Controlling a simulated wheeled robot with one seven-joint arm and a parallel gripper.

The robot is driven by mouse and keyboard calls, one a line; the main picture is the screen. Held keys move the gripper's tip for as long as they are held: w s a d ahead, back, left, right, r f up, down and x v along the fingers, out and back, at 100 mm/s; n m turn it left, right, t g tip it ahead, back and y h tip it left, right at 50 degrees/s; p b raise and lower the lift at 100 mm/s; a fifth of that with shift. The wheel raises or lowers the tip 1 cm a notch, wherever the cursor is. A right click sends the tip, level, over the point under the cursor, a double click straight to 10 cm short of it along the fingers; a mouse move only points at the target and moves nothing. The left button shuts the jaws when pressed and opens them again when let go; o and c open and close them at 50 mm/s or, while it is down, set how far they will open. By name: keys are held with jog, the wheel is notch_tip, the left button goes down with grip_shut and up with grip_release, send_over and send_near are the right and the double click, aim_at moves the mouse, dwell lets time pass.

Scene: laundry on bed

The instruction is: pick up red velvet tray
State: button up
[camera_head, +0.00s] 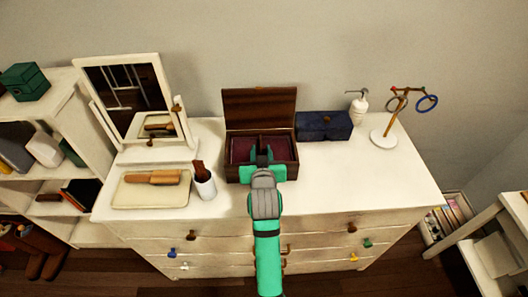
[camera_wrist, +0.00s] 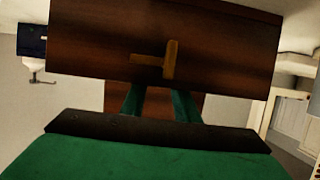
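The red velvet tray (camera_head: 240,150) shows as dark red lining inside an open dark wooden box on the dresser. The box (camera_head: 233,173) has its lid (camera_head: 259,108) raised at the back. A divider seems to split the red area. My gripper (camera_head: 262,155) reaches over the box's front, its two green fingers apart over the tray's middle. Whether they touch it or straddle the divider I cannot tell. In the wrist view, upside down, the box's front wall (camera_wrist: 95,50) with a wooden clasp hides the ends of my fingers (camera_wrist: 158,103). The tray is not visible there.
A navy box (camera_head: 325,126), a white soap dispenser (camera_head: 360,106) and a ring stand (camera_head: 384,138) are at the right. A mirror (camera_head: 128,95), a brush (camera_head: 152,178) on a pale pad, and a white cup (camera_head: 205,187) are at the left. The dresser's front right is clear.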

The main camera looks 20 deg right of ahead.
jog(key=shift+x, duration=1.4)
jog(key=c, duration=0.6)
jog(key=shift+s+r, duration=0.1)
grip_shut()
